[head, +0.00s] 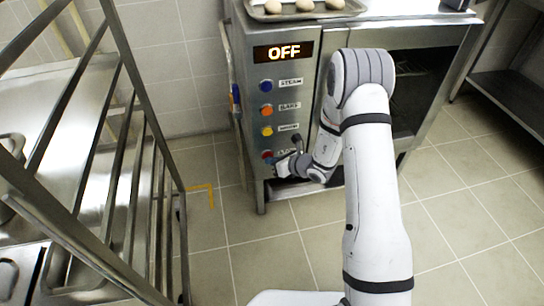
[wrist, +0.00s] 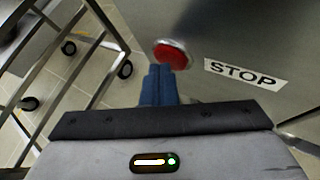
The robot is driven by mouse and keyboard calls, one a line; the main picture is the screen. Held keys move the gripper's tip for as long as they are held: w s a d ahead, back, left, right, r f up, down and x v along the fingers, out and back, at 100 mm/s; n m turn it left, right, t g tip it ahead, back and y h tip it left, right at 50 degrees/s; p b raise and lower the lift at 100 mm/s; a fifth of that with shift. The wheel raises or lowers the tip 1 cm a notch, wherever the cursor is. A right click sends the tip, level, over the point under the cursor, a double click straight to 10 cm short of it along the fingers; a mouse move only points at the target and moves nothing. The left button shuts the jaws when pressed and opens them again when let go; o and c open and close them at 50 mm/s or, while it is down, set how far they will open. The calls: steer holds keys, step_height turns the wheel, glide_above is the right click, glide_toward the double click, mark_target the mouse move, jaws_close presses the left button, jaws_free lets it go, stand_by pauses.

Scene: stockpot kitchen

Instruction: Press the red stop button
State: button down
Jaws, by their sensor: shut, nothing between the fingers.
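The red stop button (wrist: 171,53) sits on the metal oven panel in the wrist view, left of a white label (wrist: 240,75) reading STOP. In the head view the red button (head: 267,155) is the lowest in a column of buttons, partly beside my gripper. My gripper (wrist: 160,70) has its blue fingers shut together with nothing between them. The fingertips are at the button's lower edge in the wrist view. I cannot tell whether they touch it. In the head view my gripper (head: 279,163) is at the panel, and the STOP label is mostly hidden behind it.
The oven display (head: 283,52) reads OFF. Blue (head: 266,85), orange (head: 266,111) and yellow (head: 267,131) buttons sit above the red one. A tray (head: 305,10) with round brown items is on the oven. A metal rack (head: 128,180) stands at left. Floor is free in front.

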steer(key=shift+s+d, duration=0.2)
steer(key=shift+s, duration=0.4)
steer(key=shift+s, duration=0.1)
steer(key=s, duration=0.2)
steer(key=s+d+b, duration=0.1)
steer(key=s, duration=0.1)
steer(key=shift+s+d, duration=0.2)
steer(key=shift+s, duration=0.15)
stand_by(0.5)
